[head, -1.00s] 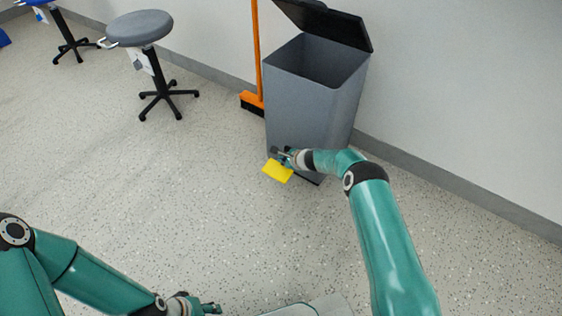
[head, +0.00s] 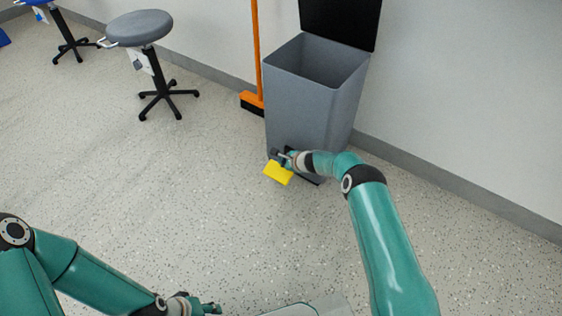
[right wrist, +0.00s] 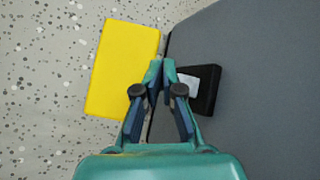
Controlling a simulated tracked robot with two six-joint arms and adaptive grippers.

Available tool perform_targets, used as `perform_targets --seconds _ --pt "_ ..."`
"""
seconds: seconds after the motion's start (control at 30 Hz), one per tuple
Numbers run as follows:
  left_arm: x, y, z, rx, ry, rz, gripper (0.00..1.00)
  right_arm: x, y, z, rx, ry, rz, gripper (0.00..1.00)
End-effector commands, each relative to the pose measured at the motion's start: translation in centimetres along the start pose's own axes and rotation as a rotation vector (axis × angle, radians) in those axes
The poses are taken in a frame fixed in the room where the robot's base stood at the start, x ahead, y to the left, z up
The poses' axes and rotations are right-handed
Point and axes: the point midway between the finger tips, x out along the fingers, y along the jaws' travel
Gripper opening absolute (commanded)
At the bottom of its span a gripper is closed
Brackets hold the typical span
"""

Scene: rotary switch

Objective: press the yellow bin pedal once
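The yellow pedal (head: 277,174) sticks out at the foot of the grey bin (head: 310,105). In the right wrist view the pedal (right wrist: 122,68) lies left of my fingers, beside the bin's grey wall (right wrist: 260,80). My right gripper (head: 278,156) is at the pedal's bin-side edge; its fingertips (right wrist: 162,66) are close together with nothing seen between them. I cannot tell whether they touch the pedal. The bin's black lid (head: 340,20) stands upright and the bin is open. My left gripper (head: 211,306) is low in the head view, away from the bin, its fingers too small to judge.
An orange broom (head: 257,50) leans by the wall left of the bin. A grey stool (head: 141,29) and a blue stool (head: 40,4) stand further left. The speckled floor (head: 180,190) between them and my arms is clear. A black part (right wrist: 205,88) shows right of my fingers.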

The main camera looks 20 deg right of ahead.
Motion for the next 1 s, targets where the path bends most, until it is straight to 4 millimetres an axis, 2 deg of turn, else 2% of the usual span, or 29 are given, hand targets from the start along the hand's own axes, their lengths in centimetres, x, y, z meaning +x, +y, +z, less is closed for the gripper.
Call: perform_targets --seconds 0.03,0.37,1.0 --pt "0.0 0.0 0.0 0.0 0.0 0.0 0.4 0.3 1.2 0.1 0.001 -0.005 0.023 0.0" --pt "0.0 0.0 0.0 0.0 0.0 0.0 0.4 0.3 1.2 0.2 0.0 -0.006 0.023 0.0" --pt "-2.4 0.9 0.0 0.0 0.0 0.0 0.4 -2.1 -0.6 2.0 0.0 -0.005 0.017 0.0"
